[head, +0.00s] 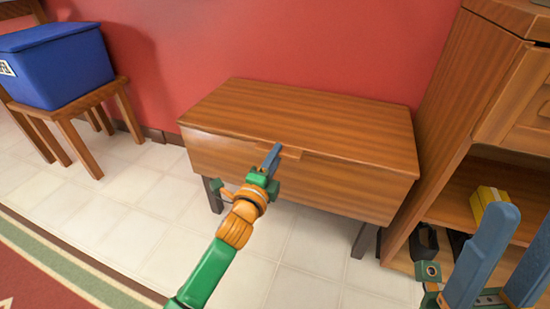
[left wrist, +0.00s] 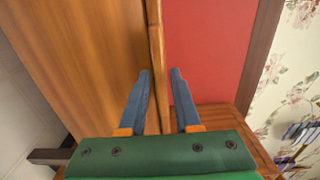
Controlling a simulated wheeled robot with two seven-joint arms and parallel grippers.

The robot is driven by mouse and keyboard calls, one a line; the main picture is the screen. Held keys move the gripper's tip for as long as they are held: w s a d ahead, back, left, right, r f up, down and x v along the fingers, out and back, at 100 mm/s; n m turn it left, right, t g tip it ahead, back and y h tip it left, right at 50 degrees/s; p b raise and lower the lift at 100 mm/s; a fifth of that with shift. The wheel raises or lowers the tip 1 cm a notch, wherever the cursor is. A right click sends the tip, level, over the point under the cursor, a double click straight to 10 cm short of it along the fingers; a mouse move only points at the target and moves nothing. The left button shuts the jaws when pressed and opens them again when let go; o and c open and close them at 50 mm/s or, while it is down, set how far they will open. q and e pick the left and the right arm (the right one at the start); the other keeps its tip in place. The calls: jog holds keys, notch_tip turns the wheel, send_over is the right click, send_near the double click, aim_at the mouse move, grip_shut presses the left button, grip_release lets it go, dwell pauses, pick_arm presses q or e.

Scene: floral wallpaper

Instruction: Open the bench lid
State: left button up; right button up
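The wooden bench (head: 300,160) stands against the red wall, and its lid (head: 300,112) lies flat and looks closed. A lip (head: 290,153) sticks out at the middle of the lid's front edge. My left gripper (head: 273,158) is at this lip. In the left wrist view the fingers of my left gripper (left wrist: 160,75) are apart, with the thin wooden edge of the lid (left wrist: 155,50) running between them. I cannot tell whether either finger touches it. My right gripper (head: 508,255) is low at the right, open and empty, away from the bench.
A wooden cabinet (head: 452,140) stands close at the bench's right, with a yellow box (head: 487,200) and dark shoes on its open shelves. A blue bin (head: 57,65) sits on a small wooden stool (head: 75,107) at the left. The tiled floor before the bench is clear.

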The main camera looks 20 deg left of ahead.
pick_arm(q)
grip_shut()
dwell(1.2)
